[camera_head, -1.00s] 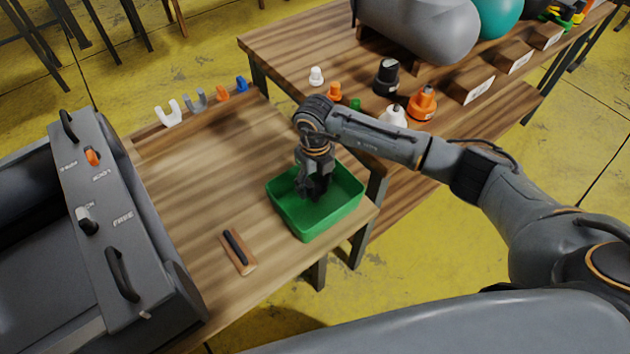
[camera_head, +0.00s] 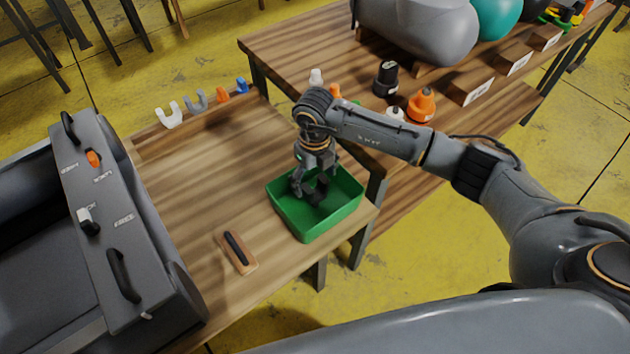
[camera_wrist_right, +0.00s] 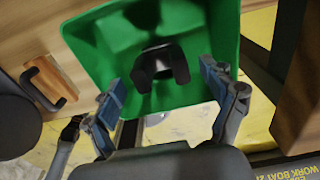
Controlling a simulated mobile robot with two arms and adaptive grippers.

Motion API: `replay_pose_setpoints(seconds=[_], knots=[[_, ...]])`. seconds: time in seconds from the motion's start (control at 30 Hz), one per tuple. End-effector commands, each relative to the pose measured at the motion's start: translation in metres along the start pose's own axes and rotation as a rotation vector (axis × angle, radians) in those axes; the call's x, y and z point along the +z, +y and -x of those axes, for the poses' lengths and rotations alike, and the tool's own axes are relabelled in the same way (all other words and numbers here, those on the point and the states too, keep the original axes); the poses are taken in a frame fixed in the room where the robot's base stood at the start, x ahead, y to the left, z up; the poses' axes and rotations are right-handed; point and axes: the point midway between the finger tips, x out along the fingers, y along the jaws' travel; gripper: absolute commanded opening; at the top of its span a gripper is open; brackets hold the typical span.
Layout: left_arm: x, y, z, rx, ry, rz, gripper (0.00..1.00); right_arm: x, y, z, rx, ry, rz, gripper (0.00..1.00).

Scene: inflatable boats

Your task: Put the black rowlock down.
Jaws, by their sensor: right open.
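The black rowlock (camera_wrist_right: 160,64) is a dark U-shaped fork inside the green tray (camera_wrist_right: 110,40), its prongs towards my gripper in the right wrist view. The tray (camera_head: 301,230) stands at the near right corner of the wooden table. My right gripper (camera_wrist_right: 161,87) is open, its fingers spread on both sides of the rowlock, with gaps between. In the head view my right gripper (camera_head: 309,187) points down into the tray and partly hides the rowlock. My left gripper is not in view.
White, grey, orange and blue rowlocks (camera_head: 168,116) line the table's far edge. A small wooden block with a black handle (camera_head: 236,250) lies left of the tray. A grey boat part with handles (camera_head: 110,215) is at left. Bare tabletop (camera_head: 215,175) lies between.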

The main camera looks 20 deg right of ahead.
Motion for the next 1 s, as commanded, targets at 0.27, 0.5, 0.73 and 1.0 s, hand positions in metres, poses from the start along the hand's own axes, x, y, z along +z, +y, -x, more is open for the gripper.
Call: replay_pose_setpoints(seconds=[0.27, 0.5, 0.73, 1.0], knots=[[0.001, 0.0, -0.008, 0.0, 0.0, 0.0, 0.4, 0.001, -0.001, 0.064, -0.002, -0.006, 0.001, 0.84], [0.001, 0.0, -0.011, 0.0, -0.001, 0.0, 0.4, 0.0, -0.001, 0.097, -0.001, -0.002, -0.001, 0.84], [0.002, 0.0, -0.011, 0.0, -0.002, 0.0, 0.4, 0.0, 0.0, 0.105, -0.001, -0.001, 0.0, 0.84], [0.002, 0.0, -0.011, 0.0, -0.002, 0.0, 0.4, 0.0, 0.0, 0.104, -0.001, -0.001, 0.0, 0.84]])
